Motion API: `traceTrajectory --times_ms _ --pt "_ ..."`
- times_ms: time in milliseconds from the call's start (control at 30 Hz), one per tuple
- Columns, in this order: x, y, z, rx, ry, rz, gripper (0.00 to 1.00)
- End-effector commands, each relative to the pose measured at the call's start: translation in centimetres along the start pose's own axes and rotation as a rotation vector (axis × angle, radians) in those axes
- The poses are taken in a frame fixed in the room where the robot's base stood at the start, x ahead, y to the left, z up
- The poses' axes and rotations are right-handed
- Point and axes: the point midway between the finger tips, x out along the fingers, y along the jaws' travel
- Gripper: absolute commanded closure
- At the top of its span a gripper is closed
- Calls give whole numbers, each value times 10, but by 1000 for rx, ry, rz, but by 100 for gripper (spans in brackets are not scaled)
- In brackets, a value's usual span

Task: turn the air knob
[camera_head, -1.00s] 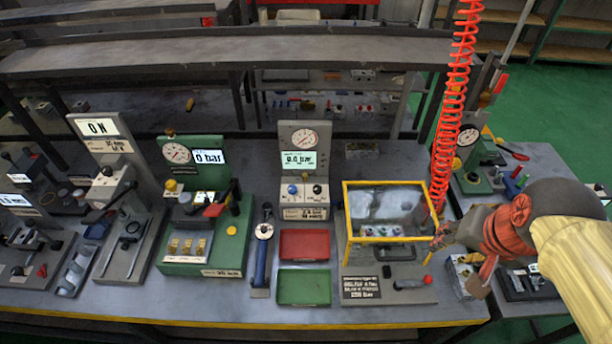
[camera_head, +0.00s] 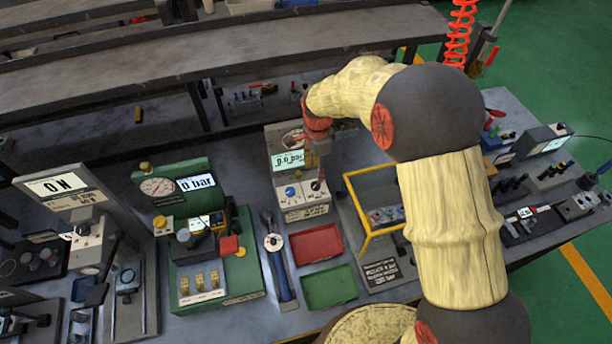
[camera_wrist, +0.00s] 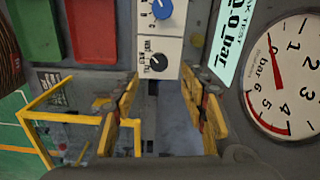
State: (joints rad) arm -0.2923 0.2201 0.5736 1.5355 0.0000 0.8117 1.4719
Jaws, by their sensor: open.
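The grey test unit (camera_head: 303,212) stands upright behind the red and green trays. I cannot read which label says air. My gripper (camera_wrist: 160,90) is open and empty, its yellow-edged fingers apart from the knobs. In the head view my gripper (camera_head: 318,165) is over the unit, partly hiding its gauge and display.
A yellow-framed box (camera_head: 365,240) stands right of the unit. A red tray (camera_head: 316,244) and a green tray (camera_head: 329,287) lie in front. A round gauge (camera_wrist: 285,75) is close to my right finger. A green press station (camera_head: 205,240) stands left.

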Motion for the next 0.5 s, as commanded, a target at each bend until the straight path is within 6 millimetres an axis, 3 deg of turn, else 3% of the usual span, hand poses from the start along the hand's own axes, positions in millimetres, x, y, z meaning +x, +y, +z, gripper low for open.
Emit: traceTrajectory --times_ms 500 --pt "68 1 0 0 0 3 57"
